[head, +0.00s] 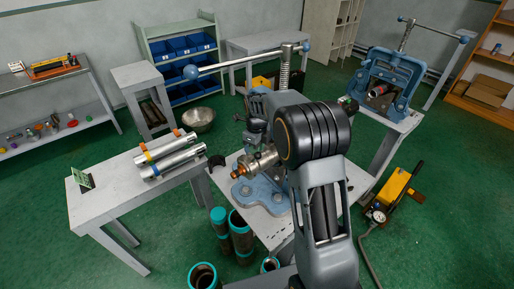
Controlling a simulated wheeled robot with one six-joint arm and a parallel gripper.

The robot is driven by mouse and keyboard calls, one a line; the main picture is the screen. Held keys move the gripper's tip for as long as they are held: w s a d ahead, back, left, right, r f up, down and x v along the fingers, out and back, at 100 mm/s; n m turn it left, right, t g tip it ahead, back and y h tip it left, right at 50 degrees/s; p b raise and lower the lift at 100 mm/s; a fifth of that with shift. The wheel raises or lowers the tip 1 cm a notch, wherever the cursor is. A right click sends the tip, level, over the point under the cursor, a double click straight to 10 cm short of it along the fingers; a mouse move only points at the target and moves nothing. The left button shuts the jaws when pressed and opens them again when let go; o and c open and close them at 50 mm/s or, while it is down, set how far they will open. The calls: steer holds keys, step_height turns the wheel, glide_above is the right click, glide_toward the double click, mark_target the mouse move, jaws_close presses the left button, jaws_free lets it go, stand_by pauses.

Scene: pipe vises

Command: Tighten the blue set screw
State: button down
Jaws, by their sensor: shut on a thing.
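The near vise has a blue-grey base (256,193) bolted to a grey stand. A threaded screw (286,68) rises upright above it. A long cross bar (242,64) runs through the screw's top, with a blue ball (191,72) at its left end and another at its right. A brass and steel pipe fitting (258,164) points left out of the vise. My arm stands in front and hides much of the vise. Nothing grips the visible part of the bar.
A second blue vise (388,80) stands at the back right, with a yellow pump (396,188) and hose on the floor. Steel pipes (172,156) lie on the left table (125,207). Teal-rimmed tubes (240,232) stand beside the stand. Green floor is open at left.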

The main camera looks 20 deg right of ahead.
steer(key=shift+w+r, duration=0.15)
steer(key=shift+r, duration=0.15)
steer(key=c, duration=1.4)
jaws_free()
steer(key=o, duration=0.4)
steer(key=shift+f, duration=0.2)
steer(key=shift+r, duration=0.1)
steer(key=shift+r+b, duration=0.35)
steer(key=shift+r, duration=3.35)
